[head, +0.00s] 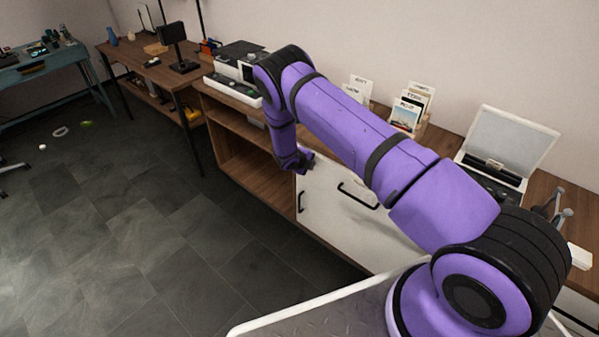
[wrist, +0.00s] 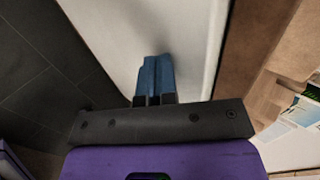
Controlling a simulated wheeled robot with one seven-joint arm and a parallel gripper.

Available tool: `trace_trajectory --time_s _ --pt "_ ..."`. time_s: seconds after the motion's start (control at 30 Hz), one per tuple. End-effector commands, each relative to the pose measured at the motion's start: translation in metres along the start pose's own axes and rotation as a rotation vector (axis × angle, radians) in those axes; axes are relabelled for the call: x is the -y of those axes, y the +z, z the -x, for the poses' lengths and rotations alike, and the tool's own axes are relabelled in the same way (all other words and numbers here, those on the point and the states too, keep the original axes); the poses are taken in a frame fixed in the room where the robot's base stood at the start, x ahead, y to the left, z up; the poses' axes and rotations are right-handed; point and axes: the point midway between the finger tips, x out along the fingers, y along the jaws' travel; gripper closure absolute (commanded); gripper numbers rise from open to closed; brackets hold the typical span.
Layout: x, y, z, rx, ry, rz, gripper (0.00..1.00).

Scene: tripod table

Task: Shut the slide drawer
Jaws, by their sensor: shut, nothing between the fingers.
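The white front (head: 335,212) of the wooden sideboard carries a black upright handle (head: 301,201) at its left end and a black level handle (head: 357,195) further right. I take the slide drawer to be part of this front, but my arm hides much of it. How far the drawer stands out cannot be told. My gripper (head: 304,165) is at the upper left of the front. In the wrist view my gripper (wrist: 156,78) has its blue fingers shut together, with a white panel (wrist: 140,25) right before the tips. Contact cannot be made out.
Open wooden shelves (head: 245,163) lie left of the white front. The top holds a printer (head: 238,60), a card rack (head: 409,108) and an open-lidded case (head: 507,145). A desk (head: 150,68) stands beyond. The dark tiled floor (head: 130,220) is mostly clear.

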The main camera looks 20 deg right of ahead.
Motion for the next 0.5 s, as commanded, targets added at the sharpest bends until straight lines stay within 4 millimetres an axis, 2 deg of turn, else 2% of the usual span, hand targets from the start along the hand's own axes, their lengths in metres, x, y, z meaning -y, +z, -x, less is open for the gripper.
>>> trace_trajectory --time_s 0.2,0.5 --pt "0.014 0.0 -0.015 -0.001 0.0 -0.001 1.0" --pt "0.02 0.0 -0.021 0.0 -0.002 -0.001 1.0"
